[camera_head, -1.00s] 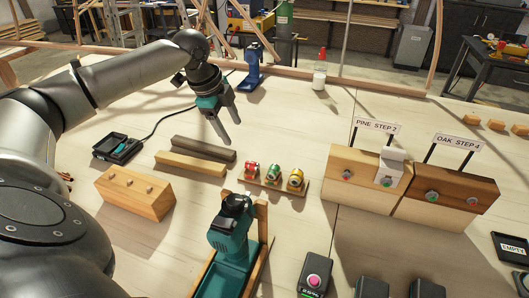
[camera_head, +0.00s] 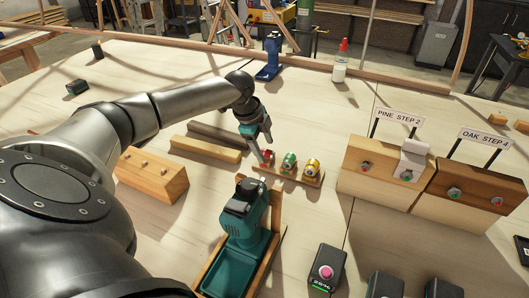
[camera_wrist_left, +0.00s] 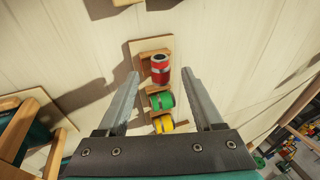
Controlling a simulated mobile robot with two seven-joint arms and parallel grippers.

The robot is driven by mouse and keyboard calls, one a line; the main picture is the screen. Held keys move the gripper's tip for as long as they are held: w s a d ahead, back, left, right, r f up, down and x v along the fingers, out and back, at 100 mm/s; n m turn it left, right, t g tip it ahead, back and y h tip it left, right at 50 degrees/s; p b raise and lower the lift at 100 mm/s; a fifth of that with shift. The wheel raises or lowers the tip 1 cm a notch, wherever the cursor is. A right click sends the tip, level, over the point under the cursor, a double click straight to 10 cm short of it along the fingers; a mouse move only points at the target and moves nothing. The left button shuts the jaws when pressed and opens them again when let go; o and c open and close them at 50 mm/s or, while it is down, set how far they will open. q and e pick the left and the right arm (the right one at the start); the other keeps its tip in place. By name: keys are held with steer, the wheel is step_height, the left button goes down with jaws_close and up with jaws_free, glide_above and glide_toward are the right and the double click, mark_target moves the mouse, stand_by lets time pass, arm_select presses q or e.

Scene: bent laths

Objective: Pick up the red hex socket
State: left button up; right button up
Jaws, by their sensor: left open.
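The red hex socket (camera_head: 268,156) sits at the left end of a small wooden rack (camera_head: 291,175) in the head view. I cannot tell the exact gap. My right gripper is not in view.
A teal drill (camera_head: 243,212) stands in a holder in front of the rack. Light and dark wooden bars (camera_head: 205,149) lie left of the rack. A drilled block (camera_head: 152,176) lies further left. Pine and oak blocks (camera_head: 375,165) with signs stand at right.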

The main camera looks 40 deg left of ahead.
arm_select(q)
steer(key=shift+x, duration=0.95)
jaws_close()
